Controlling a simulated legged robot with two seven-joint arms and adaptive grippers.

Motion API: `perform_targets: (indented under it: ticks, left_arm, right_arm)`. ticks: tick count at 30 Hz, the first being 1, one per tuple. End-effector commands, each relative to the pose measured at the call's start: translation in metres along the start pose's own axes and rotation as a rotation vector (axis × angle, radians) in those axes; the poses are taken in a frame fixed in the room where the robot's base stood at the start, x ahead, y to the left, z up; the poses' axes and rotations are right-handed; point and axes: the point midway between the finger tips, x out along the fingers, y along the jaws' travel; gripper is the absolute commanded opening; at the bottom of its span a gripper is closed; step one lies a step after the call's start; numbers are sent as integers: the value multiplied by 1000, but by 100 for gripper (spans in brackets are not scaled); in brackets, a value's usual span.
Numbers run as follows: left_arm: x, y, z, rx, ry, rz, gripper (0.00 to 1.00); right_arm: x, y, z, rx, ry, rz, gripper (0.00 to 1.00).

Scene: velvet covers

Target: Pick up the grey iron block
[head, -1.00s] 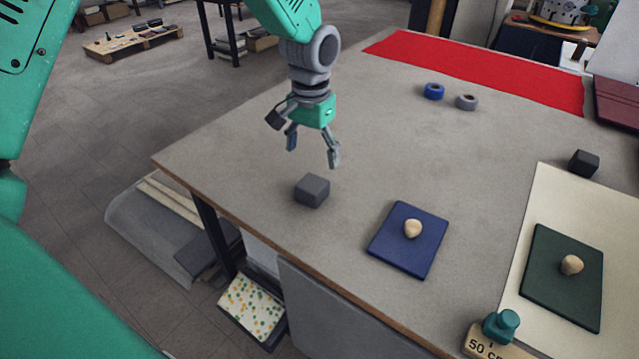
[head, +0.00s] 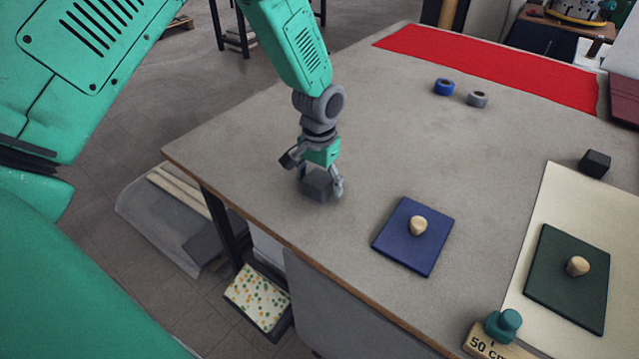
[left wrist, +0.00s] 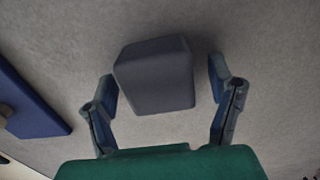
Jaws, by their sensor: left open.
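The grey iron block (head: 317,186) sits on the table near its left front edge. It also shows in the left wrist view (left wrist: 155,76), between the two fingers. My left gripper (head: 320,186) points down over the block, with a finger on either side of it. In the left wrist view the gripper (left wrist: 163,92) is open, with a gap between each finger and the block. My right gripper is not in view.
A blue cover with a knob (head: 402,248) lies right of the block, and a green one (head: 552,300) lies on a cream mat (head: 548,190). A dark block (head: 595,163), blue and grey rings (head: 444,87) and a red cloth (head: 480,62) lie farther back.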

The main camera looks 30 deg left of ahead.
Motion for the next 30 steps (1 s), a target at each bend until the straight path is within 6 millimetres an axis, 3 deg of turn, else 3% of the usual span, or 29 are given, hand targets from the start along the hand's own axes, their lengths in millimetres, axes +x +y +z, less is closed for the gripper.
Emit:
perform_targets:
  ticks: [1,2,6,8,19,30]
  left_arm:
    - [0,0,0,0,0,0,76]
    - [0,0,0,0,0,0,69]
    - [0,-1,0,0,0,1,20]
    - [0,-1,-1,0,0,1,0]
    - [-10,-1,-3,1,5,1,0]
    - [-76,0,-2,0,7,0,0]
  right_arm:
    - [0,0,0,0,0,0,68]
    - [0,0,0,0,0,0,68]
    - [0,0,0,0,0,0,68]
    - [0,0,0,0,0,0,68]
    - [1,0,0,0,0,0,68]
    - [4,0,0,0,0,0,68]
